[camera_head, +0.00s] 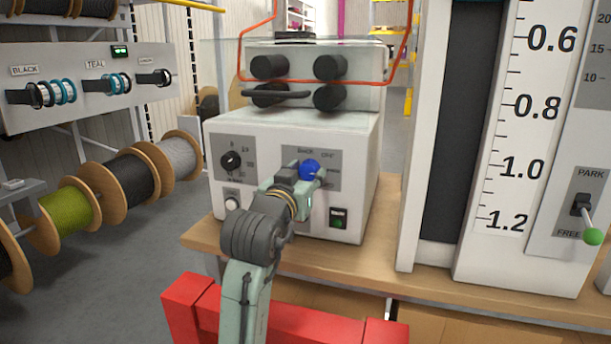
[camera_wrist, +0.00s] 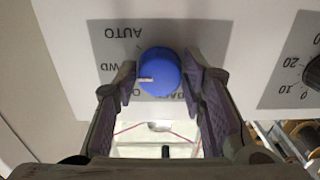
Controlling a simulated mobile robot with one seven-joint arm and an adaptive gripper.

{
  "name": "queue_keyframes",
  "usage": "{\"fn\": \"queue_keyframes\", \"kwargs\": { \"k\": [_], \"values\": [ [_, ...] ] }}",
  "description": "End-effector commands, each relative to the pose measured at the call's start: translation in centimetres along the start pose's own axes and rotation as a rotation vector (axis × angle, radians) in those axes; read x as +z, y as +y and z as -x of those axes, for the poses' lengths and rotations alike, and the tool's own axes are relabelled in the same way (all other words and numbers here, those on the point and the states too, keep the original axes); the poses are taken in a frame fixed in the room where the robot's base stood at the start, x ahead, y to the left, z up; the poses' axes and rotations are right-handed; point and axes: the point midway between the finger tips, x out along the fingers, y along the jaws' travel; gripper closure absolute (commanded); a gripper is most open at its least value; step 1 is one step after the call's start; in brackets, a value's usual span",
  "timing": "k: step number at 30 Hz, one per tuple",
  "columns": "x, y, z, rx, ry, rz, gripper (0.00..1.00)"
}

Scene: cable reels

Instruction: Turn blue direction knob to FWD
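The blue direction knob (camera_head: 310,168) is on a grey label plate on the front of the white machine. In the wrist view the round knob (camera_wrist: 160,70) lies between the tips of my gripper (camera_wrist: 159,74), with a small gap on each side. My gripper (camera_head: 303,180) is open and partly hides the plate in the head view. The knob's white mark faces left in the wrist view, near an upside-down, partly hidden label reading "WD" (camera_wrist: 126,69). AUTO (camera_wrist: 123,33) is readable above it; lower labels are partly covered by the fingers.
A black dial (camera_head: 231,161) and a smaller knob (camera_head: 232,203) are at the left of the machine front. A green-lit switch (camera_head: 338,217) is below the knob. Black rollers and a red wire (camera_head: 243,60) are above. Cable reels (camera_head: 131,180) stand at left.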

Motion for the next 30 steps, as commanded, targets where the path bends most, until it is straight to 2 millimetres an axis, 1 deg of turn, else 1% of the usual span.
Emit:
{"fn": "queue_keyframes", "kwargs": {
  "k": [1,6,14,17,20,30],
  "values": [
    [0.0,0.0,0.0,0.000,0.000,0.000,0.57],
    [0.0,0.0,0.0,0.000,0.001,0.001,0.46],
    [0.0,0.0,0.0,0.000,0.001,0.001,0.46],
    [-0.1,0.0,0.5,0.000,0.002,0.001,0.46],
    [-0.1,0.0,1.8,-0.001,0.003,0.000,0.46],
    [-0.1,-0.1,8.9,-0.003,0.003,0.000,0.46]
  ]
}}
